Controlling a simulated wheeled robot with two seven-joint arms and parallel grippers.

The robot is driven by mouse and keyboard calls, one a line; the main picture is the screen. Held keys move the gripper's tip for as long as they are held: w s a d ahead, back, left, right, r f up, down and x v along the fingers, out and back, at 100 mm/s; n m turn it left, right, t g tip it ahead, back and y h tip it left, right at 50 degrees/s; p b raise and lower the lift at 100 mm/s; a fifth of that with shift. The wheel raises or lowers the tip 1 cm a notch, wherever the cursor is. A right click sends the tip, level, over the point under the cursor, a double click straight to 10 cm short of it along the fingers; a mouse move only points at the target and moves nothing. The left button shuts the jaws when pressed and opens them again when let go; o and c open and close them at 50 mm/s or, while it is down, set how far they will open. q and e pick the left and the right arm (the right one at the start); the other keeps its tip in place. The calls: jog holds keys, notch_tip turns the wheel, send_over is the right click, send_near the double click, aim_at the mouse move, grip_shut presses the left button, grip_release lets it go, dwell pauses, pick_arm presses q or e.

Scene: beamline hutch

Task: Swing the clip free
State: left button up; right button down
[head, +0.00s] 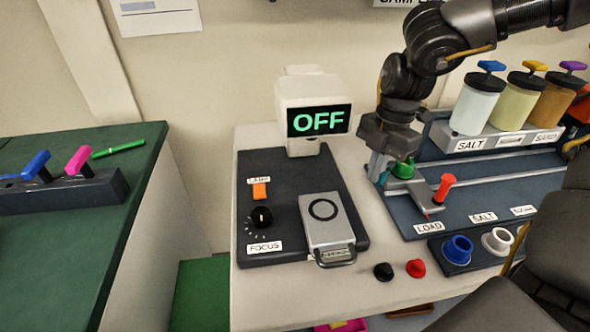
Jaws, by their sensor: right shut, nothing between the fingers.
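A black instrument base (285,195) carries a white head with a screen (318,120) reading OFF. On the base lies a grey plate (322,228) with a dark ring. A wire loop with a small label (335,257) sits at the plate's front edge; it may be the clip, but I cannot tell for sure. My right gripper (379,173) points down, shut and empty, right of the instrument. It is beside a green knob (403,169) and apart from the grey plate. A red-handled lever (444,188) stands just right of it. My left gripper is out of view.
An orange switch (260,191) and black focus knob (262,216) sit left of the plate. Several lidded jars (478,105) stand at the back right. Blue (457,249) and white cups (497,240), and black (383,271) and red caps (416,268), are in front.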

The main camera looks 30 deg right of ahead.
jog(key=shift+s+d, duration=0.1)
jog(key=shift+s, duration=0.5)
jog(key=shift+s+d, duration=0.35)
jog(key=shift+s, duration=0.25)
jog(key=shift+s+d, duration=0.1)
jog(key=shift+d, duration=0.05)
jog(key=shift+s+d, duration=0.3)
jog(key=shift+s, duration=0.05)
jog(key=shift+r, duration=0.15)
notch_tip(320, 180, up, 7)
jog(key=a+p, duration=0.1)
jog(key=p, duration=0.3)
jog(key=shift+w, duration=0.2)
